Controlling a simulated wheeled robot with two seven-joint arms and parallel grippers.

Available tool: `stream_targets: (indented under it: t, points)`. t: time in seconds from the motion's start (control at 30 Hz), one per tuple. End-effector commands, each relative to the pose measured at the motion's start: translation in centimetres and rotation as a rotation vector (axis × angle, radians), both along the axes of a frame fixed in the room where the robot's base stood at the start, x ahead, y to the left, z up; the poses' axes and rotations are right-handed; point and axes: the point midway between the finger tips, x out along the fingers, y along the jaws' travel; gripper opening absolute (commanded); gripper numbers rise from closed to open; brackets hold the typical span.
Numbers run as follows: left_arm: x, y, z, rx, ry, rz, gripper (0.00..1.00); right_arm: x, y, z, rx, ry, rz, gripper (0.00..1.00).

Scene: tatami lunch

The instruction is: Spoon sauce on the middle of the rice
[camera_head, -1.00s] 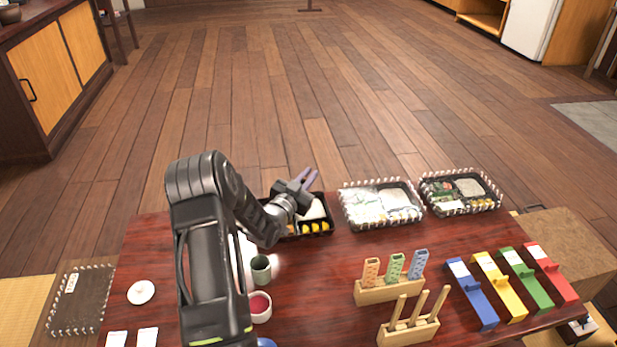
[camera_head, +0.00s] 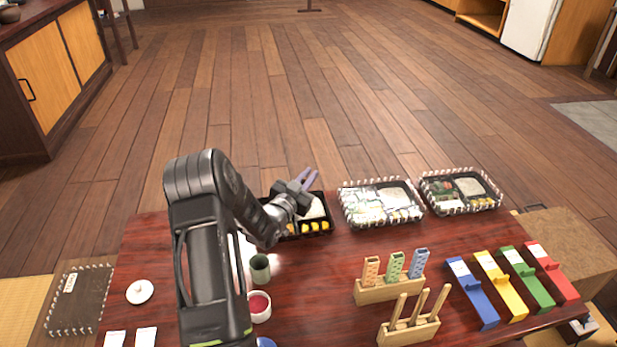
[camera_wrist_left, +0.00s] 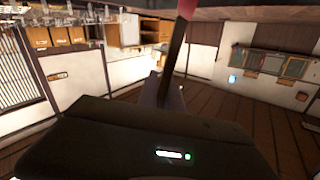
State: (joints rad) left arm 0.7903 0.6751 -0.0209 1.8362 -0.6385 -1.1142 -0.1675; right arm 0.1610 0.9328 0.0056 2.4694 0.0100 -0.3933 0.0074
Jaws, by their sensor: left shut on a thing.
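A dark lunch box (camera_head: 331,228) stands at the table's back edge, partly behind my left arm. White rice (camera_head: 317,208) shows in its right part, with yellow pieces in front. My left gripper (camera_head: 308,180) is over the far side of this box. It is shut on a thin brown handle (camera_wrist_left: 177,52), seen in the left wrist view, with a pinkish-red end (camera_wrist_left: 187,9) at the top edge. This looks like the spoon; its bowl cannot be made out in the head view. A white cup of red sauce (camera_head: 259,304) stands nearer, right of my forearm. My right gripper is out of view.
A grey-green cup (camera_head: 260,268) stands behind the sauce cup. Two wrapped lunch boxes (camera_head: 381,204) (camera_head: 461,190) are at the back right. Wooden holders (camera_head: 390,291) (camera_head: 408,332) and coloured cases (camera_head: 500,285) fill the right. A white lid (camera_head: 140,291) lies left.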

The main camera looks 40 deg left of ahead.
Motion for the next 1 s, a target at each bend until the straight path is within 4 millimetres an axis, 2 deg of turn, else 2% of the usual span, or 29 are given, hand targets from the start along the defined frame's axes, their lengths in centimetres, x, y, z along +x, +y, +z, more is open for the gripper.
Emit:
stream_targets:
  t: [0.53,1.0]
  points:
    - [1.6,-1.3,-0.1,0.000,0.001,-0.002,0.00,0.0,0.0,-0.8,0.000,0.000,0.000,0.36]
    - [1.8,-1.5,-0.1,-0.001,0.001,-0.001,0.00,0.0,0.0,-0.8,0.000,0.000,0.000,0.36]
